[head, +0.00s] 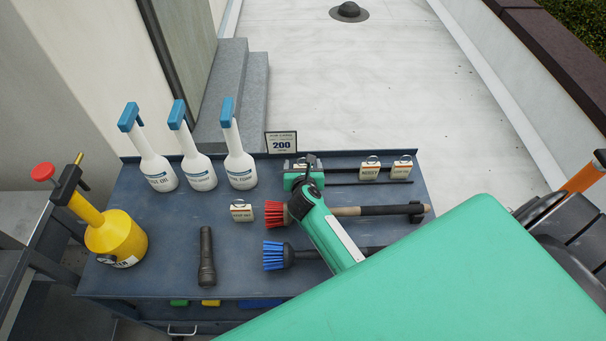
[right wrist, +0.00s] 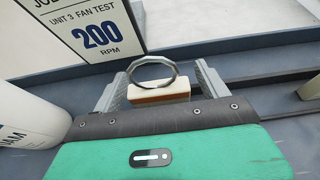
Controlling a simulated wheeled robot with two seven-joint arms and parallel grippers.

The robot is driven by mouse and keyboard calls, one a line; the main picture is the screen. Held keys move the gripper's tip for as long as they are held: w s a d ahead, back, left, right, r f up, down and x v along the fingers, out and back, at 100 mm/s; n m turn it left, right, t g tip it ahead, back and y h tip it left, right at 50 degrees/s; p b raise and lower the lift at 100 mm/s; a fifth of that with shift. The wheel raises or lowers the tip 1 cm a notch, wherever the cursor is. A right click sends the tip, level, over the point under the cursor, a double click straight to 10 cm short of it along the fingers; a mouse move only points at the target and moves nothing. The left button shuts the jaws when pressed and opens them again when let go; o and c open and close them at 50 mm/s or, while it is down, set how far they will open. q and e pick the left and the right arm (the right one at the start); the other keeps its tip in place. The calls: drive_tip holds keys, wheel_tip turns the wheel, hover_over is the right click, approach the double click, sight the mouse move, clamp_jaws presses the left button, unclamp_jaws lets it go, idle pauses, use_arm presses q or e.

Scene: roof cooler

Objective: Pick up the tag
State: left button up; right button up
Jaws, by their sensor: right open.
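A small cream tag with a metal ring and a reddish-brown stripe (right wrist: 160,95) stands between the two grey fingers of my right gripper (right wrist: 160,84) in the right wrist view. The fingers are apart, one on each side of it; I cannot tell whether either touches it. In the head view my right gripper (head: 303,172) is at the left end of the rack at the back of the bench, mostly hiding this tag. Two similar tags, one (head: 370,170) and another (head: 402,168), stand further right on the rack. A further tag (head: 241,212) is on the bench. My left gripper is not seen.
White bottles with blue tops, one of them (head: 241,165), stand left of the gripper. A "200" sign (head: 282,144) stands just behind. Red (head: 276,214) and blue (head: 275,256) brushes, a flashlight (head: 207,258) and a yellow sprayer (head: 117,238) occupy the bench (head: 165,270).

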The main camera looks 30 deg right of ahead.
drive_tip(key=c, duration=1.2)
drive_tip(key=shift+o, duration=0.2)
drive_tip(key=shift+r, duration=0.1)
